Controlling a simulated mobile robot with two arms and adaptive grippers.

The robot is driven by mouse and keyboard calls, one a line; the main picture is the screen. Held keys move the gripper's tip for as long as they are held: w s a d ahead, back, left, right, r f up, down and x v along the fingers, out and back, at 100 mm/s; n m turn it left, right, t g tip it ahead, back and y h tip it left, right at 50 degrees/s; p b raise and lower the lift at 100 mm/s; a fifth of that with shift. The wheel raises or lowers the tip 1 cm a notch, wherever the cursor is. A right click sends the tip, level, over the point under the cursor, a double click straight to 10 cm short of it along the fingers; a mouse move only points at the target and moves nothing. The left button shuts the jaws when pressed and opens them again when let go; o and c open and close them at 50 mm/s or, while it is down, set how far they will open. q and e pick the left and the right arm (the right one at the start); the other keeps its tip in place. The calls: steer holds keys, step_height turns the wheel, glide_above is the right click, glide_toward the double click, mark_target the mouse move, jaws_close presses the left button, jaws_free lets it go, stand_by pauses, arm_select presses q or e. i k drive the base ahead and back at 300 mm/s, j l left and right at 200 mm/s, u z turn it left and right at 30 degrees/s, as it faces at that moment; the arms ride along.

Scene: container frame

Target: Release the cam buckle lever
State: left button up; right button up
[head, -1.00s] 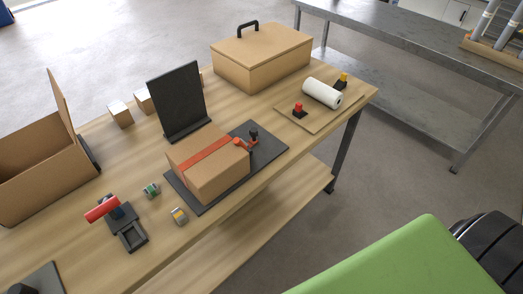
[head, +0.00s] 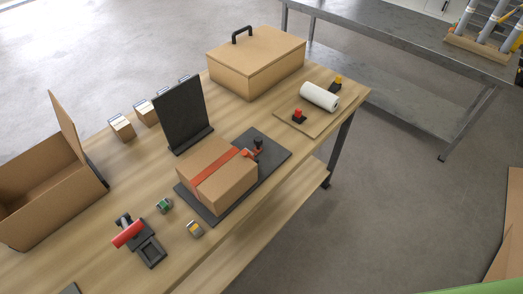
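A cardboard box (head: 225,184) with an orange strap (head: 212,172) across its top sits on a dark grey base plate (head: 270,153) on the wooden table. At the strap's right end, by the box's far right edge, is a small buckle or clamp with an orange part (head: 247,153) and a dark knob (head: 258,143). It is too small to tell the lever's exact position. Neither of my grippers shows in the head view.
An upright black panel (head: 182,113) stands behind the box. A lidded box (head: 257,62) and a board with a white roll (head: 319,97) are at the far end.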

mark_target(244, 153)
steer(key=k+j+z, duration=0.1)
steer(key=k+z, duration=0.15)
steer(key=z, duration=0.15)
steer(key=k+z, duration=0.2)
steer(key=z, duration=0.2)
